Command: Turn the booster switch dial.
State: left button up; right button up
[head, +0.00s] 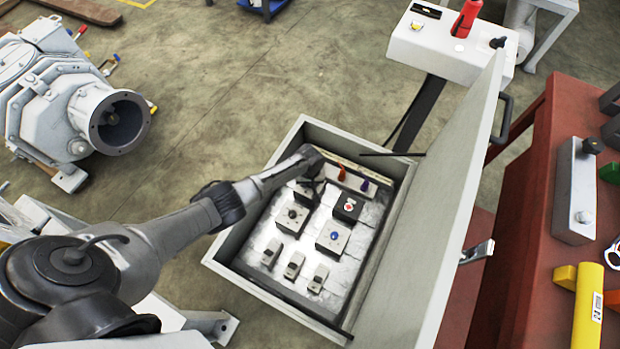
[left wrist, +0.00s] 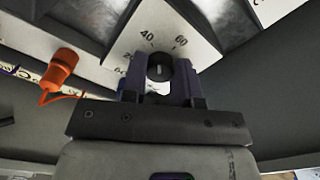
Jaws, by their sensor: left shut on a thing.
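The booster switch dial (left wrist: 159,70) is a dark round knob on a light plate marked with numbers such as 40 and 60. It shows between my fingers in the left wrist view. My left gripper (left wrist: 160,82) is shut on it, with a finger on each side. In the head view my left gripper (head: 312,172) reaches into the top of the open control box (head: 234,264) and hides the dial there. My right gripper is not in view.
The box's inner panel (head: 258,281) bears several switches, including a blue knob (head: 335,235) and a red-marked dark block (head: 348,206). An orange plug (left wrist: 60,67) lies left of the dial. The open door (head: 455,230) rises on the right. A red bench (head: 539,280) stands beyond.

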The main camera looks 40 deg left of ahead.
pick_arm(q)
jog(key=m+p, duration=0.1)
jog(key=m, duration=0.1)
jog(key=shift+m, duration=1.6)
jog(key=shift+m+p, duration=0.4)
jog(key=shift+m, duration=1.4)
jog(key=o, duration=0.9)
